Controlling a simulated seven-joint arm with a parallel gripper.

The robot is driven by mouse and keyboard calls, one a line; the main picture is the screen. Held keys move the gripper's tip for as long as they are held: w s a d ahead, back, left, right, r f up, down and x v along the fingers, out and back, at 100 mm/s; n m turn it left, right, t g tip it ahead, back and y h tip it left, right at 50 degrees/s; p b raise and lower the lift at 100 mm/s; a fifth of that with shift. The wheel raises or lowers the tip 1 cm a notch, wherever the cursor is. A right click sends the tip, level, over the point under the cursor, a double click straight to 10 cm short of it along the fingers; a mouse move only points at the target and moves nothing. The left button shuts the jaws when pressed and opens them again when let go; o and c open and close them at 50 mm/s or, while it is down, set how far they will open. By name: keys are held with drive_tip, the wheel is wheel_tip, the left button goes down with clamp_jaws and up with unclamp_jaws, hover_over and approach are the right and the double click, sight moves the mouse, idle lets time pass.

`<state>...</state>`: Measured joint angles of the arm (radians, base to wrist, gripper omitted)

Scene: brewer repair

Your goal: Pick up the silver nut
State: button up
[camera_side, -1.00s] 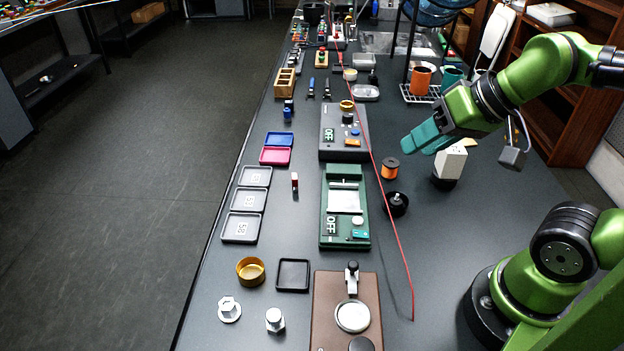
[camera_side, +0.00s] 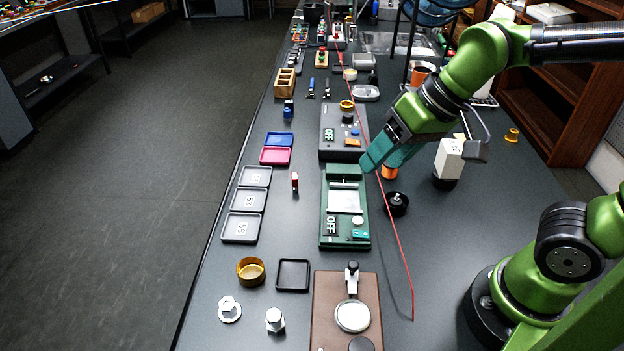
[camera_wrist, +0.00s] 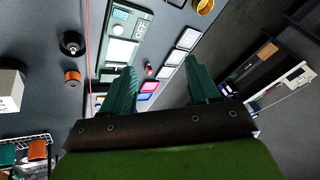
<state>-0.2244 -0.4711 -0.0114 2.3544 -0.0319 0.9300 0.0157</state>
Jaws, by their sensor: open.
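Two small silver pieces stand at the near left of the table in the side view. One is a hex piece on a round flanged base (camera_side: 229,309); the other is an upright hex piece with a rounded top (camera_side: 275,320). I cannot tell for certain which is the silver nut. Neither is clearly seen in the wrist view. My gripper (camera_side: 376,165) has teal fingers and hangs above the table near the top right of the green device, well away from both silver pieces. In the wrist view, my gripper (camera_wrist: 160,66) has its fingers spread with nothing between them.
A gold ring-shaped cup (camera_side: 251,271), a black square tray (camera_side: 293,275) and a brown device (camera_side: 346,320) stand near the silver pieces. The green device (camera_side: 333,180) lies farther back. A red cable (camera_side: 396,245) runs along the table. A white block (camera_side: 449,160) stands right of my gripper.

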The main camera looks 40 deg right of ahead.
drive_tip(key=w+a+f+n+g, duration=0.1)
drive_tip(key=w+a+g, duration=0.3)
drive_tip(key=a, duration=0.7)
drive_tip(key=m+h, duration=0.3)
drive_tip(key=m, duration=0.2)
hover_over(227, 305)
wheel_tip(227, 305, down, 4)
drive_tip(key=shift+g, duration=0.4)
wheel_tip(227, 305, down, 11)
drive_tip(key=shift+d+r, duration=0.1)
drive_tip(key=shift+d, duration=0.05)
drive_tip(key=shift+a+f, duration=0.2)
drive_tip(key=shift+f, duration=2.65)
clamp_jaws()
